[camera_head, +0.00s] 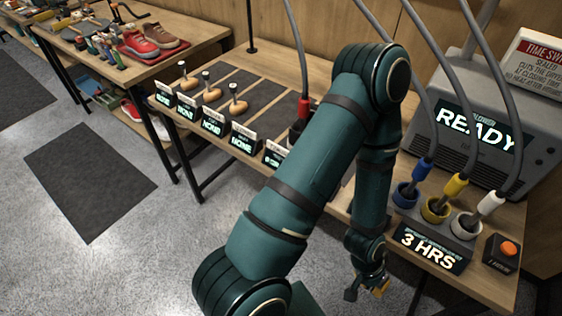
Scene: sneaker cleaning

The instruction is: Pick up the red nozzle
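The red nozzle (304,107) hangs at the end of a grey hose over the bench, left of my upper arm. My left gripper (367,290) is low in the picture, in front of the bench's front edge, well below and to the right of the red nozzle. Its fingers look spread apart, with nothing between them. My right gripper is not in view.
Blue (423,168), yellow (456,184) and white (490,203) nozzles stand in cups at right, before a grey machine (470,125) reading READY. A "3 HRS" sign (428,248) and orange button (508,249) are near the edge. Wooden shoe forms (211,94) stand at left.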

